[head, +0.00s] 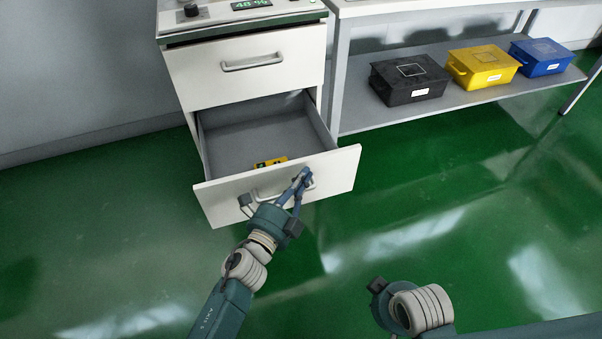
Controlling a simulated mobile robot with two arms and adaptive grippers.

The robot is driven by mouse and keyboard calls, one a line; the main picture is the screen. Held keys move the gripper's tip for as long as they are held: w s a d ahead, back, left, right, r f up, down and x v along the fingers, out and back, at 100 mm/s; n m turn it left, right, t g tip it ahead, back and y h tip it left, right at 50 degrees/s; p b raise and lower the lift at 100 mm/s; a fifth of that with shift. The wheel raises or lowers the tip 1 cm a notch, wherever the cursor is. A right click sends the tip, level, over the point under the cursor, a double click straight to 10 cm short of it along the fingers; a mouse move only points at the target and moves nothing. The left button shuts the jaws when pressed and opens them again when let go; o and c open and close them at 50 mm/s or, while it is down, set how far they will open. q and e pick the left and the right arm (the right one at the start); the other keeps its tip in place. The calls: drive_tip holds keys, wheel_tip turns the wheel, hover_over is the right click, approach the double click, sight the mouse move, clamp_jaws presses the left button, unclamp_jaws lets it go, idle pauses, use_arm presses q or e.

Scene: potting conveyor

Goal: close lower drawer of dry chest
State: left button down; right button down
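The dry chest (247,55) is a white cabinet with a small display on top. Its lower drawer (335,172) is pulled out, and a small yellow and black item (270,162) lies inside against the front. The upper drawer (200,78) is closed. My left gripper (278,190) is at the lower drawer's front, over its handle (262,194). Its fingers look spread; I cannot tell whether they touch the handle, which they partly hide. My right arm shows at the bottom right, with its gripper (378,288) only partly visible and its fingers not clear.
A bench with a grey lower shelf (460,105) stands right of the chest. A black box (409,80), a yellow box (483,67) and a blue box (541,56) sit on it. The green floor (420,190) in front is clear.

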use_arm(q)
drive_tip(key=shift+w+a, duration=0.2)
drive_tip(key=shift+w, duration=0.45)
use_arm(e)
drive_tip(key=shift+r, duration=0.1)
